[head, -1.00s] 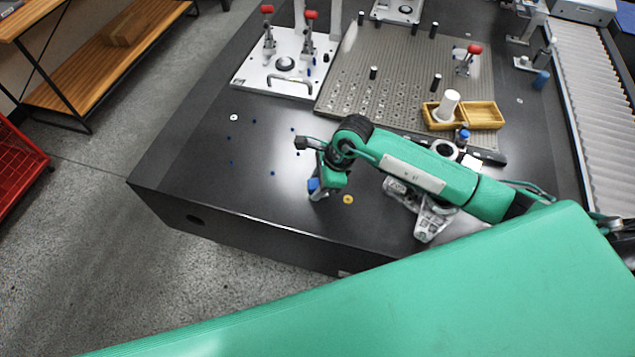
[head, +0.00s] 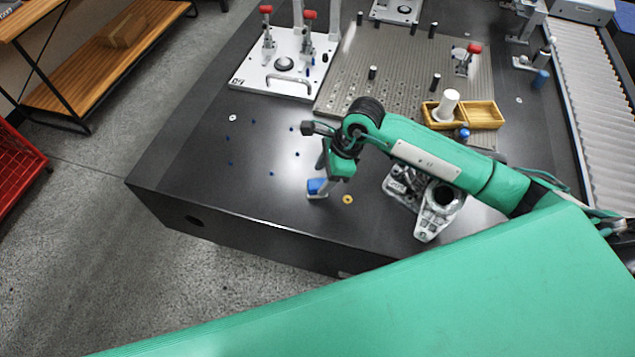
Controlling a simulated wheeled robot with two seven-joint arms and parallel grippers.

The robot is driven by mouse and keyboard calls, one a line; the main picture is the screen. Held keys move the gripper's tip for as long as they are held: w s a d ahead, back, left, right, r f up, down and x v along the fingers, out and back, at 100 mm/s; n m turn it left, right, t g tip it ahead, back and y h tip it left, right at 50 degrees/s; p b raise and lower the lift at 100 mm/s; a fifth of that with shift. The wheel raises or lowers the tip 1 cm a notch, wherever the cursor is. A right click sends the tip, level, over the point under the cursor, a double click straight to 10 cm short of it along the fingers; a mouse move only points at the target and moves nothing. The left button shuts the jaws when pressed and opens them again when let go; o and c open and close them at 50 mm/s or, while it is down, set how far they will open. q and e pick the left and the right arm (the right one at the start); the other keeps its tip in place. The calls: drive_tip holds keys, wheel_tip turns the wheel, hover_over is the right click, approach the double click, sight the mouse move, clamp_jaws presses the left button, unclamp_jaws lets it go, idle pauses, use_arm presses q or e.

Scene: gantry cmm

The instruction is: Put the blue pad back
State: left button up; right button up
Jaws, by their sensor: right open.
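The blue pad (head: 317,185) sits low on the front left part of the dark table, with a pale grey part showing beneath it. My right gripper (head: 327,170) comes down from the green arm, just above and beside the blue pad. Its jaws are open and look apart from the pad, though its fingers are small and partly hidden by the wrist. My left gripper is out of view.
A yellow ring (head: 348,199) lies right of the pad. A grey metal casting (head: 436,214) stands below my right forearm. Several small blue dots mark the table (head: 205,185) to the left. Wooden trays (head: 482,115) and a clamp plate (head: 262,78) stand farther back.

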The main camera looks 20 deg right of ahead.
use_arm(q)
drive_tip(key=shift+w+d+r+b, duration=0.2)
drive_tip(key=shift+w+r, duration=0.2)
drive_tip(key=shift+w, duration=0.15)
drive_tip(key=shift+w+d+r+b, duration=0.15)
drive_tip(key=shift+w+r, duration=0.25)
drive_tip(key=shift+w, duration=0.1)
use_arm(e)
drive_tip(key=v, duration=0.7)
drive_tip(key=shift+r, duration=0.25)
drive_tip(key=shift+d, duration=0.15)
